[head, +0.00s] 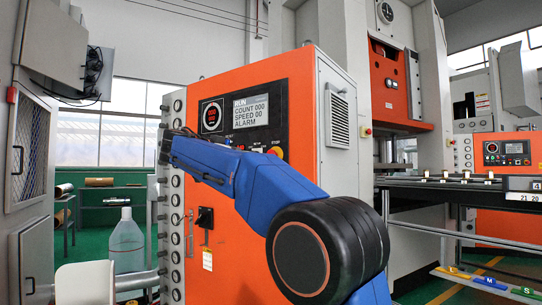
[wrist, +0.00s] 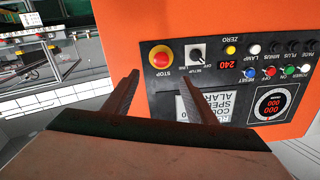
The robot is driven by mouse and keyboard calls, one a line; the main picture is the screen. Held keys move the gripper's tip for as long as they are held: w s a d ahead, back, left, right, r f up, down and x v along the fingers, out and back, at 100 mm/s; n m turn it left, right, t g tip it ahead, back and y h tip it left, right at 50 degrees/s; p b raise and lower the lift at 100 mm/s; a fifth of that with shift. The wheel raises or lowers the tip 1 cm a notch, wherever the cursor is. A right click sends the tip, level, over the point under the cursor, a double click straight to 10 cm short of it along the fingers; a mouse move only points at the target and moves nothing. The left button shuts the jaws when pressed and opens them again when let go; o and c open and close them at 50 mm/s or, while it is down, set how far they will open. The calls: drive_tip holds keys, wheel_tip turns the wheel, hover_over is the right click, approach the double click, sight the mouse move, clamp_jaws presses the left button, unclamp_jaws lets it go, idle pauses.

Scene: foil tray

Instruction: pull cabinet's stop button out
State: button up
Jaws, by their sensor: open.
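The orange cabinet (head: 258,90) stands at the middle of the head view, with a dark control panel on its front. Its stop button shows red and yellow (head: 276,152) at the panel's lower right, just above my blue arm. In the wrist view, where the panel appears upside down, the red stop button (wrist: 159,57) sits in a yellow ring above the word STOP. My gripper (wrist: 160,75) is open and empty. Its two fingers point at the panel, one on either side of the button in the picture; the remaining distance is unclear. The head view does not clearly show the fingers.
A setup switch (wrist: 196,54) sits close beside the button, with a yellow lamp (wrist: 230,50) and other small buttons further right. The panel screen (head: 250,109) reads RUN. A press with a conveyor (head: 440,182) stands right of the cabinet. A large bottle (head: 126,243) stands at left.

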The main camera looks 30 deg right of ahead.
drive_tip(key=x, duration=1.7)
drive_tip(key=shift+w+d+r, duration=0.1)
drive_tip(key=shift+w+r, duration=0.1)
drive_tip(key=shift+r, duration=0.2)
drive_tip(key=shift+c, duration=0.7)
clamp_jaws()
drive_tip(key=shift+v, duration=0.75)
drive_tip(key=shift+o, duration=0.7)
unclamp_jaws()
